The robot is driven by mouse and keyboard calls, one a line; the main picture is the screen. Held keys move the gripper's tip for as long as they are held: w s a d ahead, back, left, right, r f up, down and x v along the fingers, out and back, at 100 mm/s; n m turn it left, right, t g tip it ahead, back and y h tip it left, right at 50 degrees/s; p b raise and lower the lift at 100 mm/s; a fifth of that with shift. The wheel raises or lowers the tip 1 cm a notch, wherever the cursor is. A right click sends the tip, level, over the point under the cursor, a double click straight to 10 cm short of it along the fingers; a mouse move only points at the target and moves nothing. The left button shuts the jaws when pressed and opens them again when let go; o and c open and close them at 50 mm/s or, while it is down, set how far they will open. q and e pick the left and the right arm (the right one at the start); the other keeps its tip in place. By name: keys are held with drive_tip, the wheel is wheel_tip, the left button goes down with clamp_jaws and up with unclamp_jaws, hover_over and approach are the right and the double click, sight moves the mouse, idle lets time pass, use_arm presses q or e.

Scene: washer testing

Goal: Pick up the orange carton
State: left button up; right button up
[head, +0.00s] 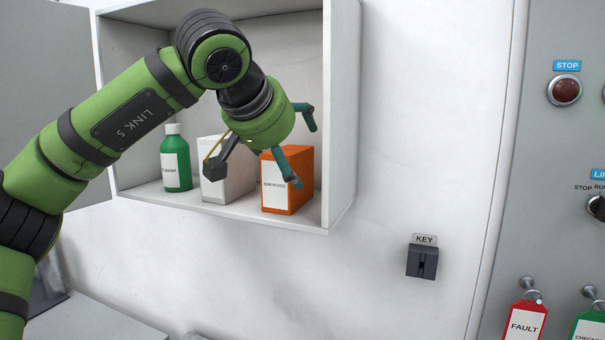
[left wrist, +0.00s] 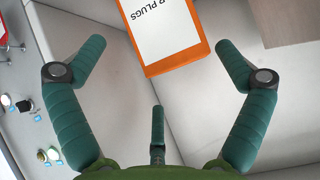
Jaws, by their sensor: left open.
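The orange carton (head: 288,194) stands upright on the floor of the open wall cabinet, at its right end, with a white label on its front. In the left wrist view the carton (left wrist: 165,35) is at the top middle, beyond the fingertips. My left gripper (head: 265,160) is open and empty in front of the cabinet, and its fingers cover part of the carton in the head view. In the left wrist view its spread fingers (left wrist: 160,60) lie either side of the carton's near end, without visible contact. My right gripper is not in view.
A white carton (head: 221,184) stands left of the orange one, and a green bottle (head: 176,160) further left. The cabinet's right wall (head: 342,120) is close to the orange carton. A key holder (head: 422,260) and a control panel (head: 560,160) are to the right.

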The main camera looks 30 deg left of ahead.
use_arm(q)
drive_tip(key=shift+w, duration=0.15)
drive_tip(key=shift+w+a+f+p, duration=0.15)
drive_tip(key=shift+a+p, duration=0.05)
drive_tip(key=shift+p, duration=0.6)
drive_tip(key=shift+w+a+f+p, duration=0.15)
drive_tip(key=shift+w+f+p, duration=0.05)
drive_tip(key=shift+w+p, duration=0.3)
drive_tip(key=shift+w+a+f+p, duration=0.15)
drive_tip(key=shift+w+f+p, duration=0.05)
drive_tip(key=shift+w+p, duration=0.3)
drive_tip(key=x, duration=0.2)
drive_tip(key=shift+w+f+p, duration=0.15)
drive_tip(key=shift+f+p, duration=0.1)
drive_tip(key=shift+p, duration=0.05)
drive_tip(key=shift+w+f, duration=0.2)
drive_tip(key=shift+s, duration=0.1)
drive_tip(key=c, duration=1.2)
drive_tip(key=shift+r, duration=0.15)
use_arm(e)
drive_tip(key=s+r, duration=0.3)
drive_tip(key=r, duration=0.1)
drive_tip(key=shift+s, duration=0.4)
